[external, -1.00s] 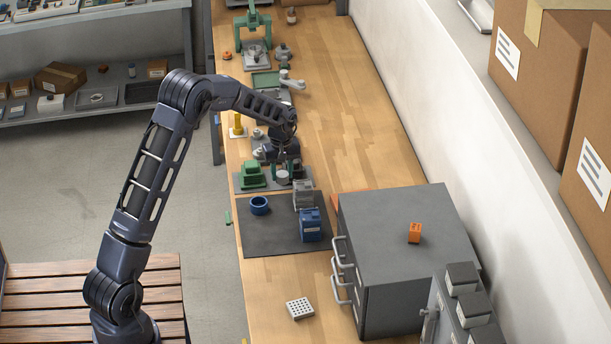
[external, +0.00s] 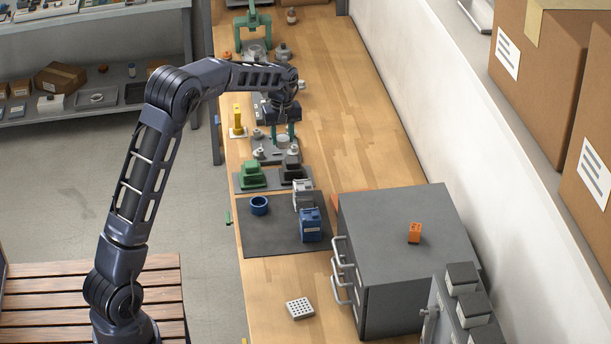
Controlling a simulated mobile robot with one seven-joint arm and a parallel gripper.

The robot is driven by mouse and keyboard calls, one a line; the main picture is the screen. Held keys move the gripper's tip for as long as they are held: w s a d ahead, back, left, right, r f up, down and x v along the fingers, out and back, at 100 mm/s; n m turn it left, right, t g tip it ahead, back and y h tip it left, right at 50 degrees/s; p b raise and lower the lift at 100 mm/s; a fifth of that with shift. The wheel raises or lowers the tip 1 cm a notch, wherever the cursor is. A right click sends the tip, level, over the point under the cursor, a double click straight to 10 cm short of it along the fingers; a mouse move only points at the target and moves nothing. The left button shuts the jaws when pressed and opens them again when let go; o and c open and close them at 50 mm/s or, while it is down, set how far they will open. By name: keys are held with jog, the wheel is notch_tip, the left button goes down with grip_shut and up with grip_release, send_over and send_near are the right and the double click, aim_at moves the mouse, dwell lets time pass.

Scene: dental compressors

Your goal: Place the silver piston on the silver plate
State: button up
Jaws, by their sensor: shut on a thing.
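My gripper (external: 283,134) has teal fingers pointing down, over the workbench in the external view. It is shut on a small silver piston (external: 283,142). The piston hangs over, or close above, a grey silver plate (external: 268,159) that bears several small silver parts. I cannot tell whether the piston touches the plate. My wrist hides the plate's far part.
In front of the plate, a green stepped block (external: 252,175) and a black block (external: 292,172) stand on a grey tray. Nearer are a blue ring (external: 259,205) and a blue box (external: 311,225) on a dark mat. A yellow part (external: 238,121) stands left.

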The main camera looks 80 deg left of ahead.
jog(key=w+d+r+m, duration=0.15)
jog(key=w+d, duration=0.25)
jog(key=d, duration=1)
jog(key=m, duration=0.2)
send_over(300, 305)
notch_tip(300, 305, down, 20)
jog(key=shift+d, duration=0.1)
jog(key=shift+f, duration=0.1)
jog(key=o, duration=0.7)
jog(key=shift+c, duration=0.2)
jog(key=o, duration=0.4)
jog(key=shift+c, duration=0.2)
